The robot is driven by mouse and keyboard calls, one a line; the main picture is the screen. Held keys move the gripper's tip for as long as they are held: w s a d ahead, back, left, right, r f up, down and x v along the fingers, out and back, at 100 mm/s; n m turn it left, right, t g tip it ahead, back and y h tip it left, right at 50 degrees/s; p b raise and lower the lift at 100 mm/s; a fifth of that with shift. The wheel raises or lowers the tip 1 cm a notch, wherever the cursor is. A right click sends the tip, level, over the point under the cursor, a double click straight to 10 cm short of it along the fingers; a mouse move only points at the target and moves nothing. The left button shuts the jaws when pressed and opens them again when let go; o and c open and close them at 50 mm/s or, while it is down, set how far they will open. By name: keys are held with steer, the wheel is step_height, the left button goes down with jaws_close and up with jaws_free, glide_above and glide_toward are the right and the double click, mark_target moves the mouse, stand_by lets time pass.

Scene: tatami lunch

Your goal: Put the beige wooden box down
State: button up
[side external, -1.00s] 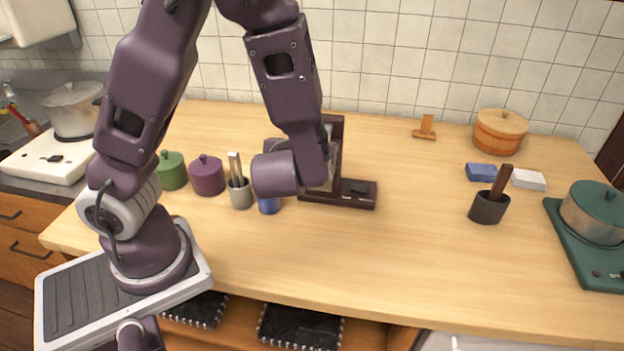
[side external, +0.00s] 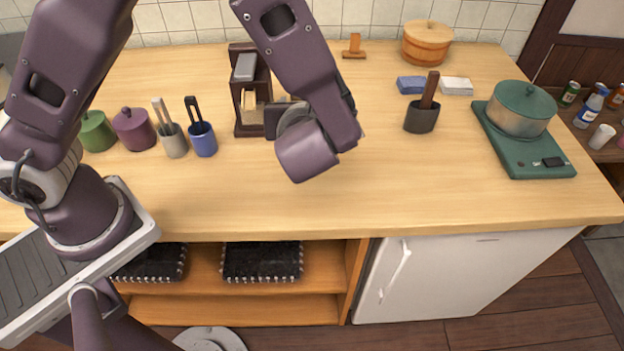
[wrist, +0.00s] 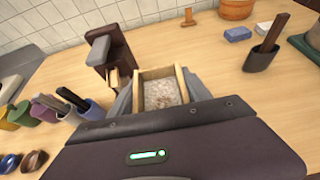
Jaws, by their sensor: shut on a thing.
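The beige wooden box (wrist: 178,112) is open-topped and holds pale flakes or shavings. It sits between the two grey fingers of my gripper (wrist: 163,92), which is shut on it. In the side external view my gripper (side external: 290,118) is over the counter, just right of the dark wooden stand (side external: 238,112), and my arm hides the box there. I cannot tell whether the box touches the counter. In the wrist view the stand (wrist: 108,52) is close to the left of the box.
A grey cup (side external: 174,143) and a blue cup (side external: 203,143) with utensils stand left. A dark holder (side external: 421,119), a blue block (side external: 411,85), a round wooden tub (side external: 426,45) and a green stove (side external: 530,160) are right. The front middle of the counter (side external: 400,185) is clear.

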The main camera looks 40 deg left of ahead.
glide_above(314, 181)
step_height(314, 181, down, 7)
step_height(314, 181, down, 8)
steer(key=shift+f, duration=0.2)
steer(key=shift+f, duration=0.2)
steer(key=o, duration=1.7)
steer(key=shift+r, duration=0.1)
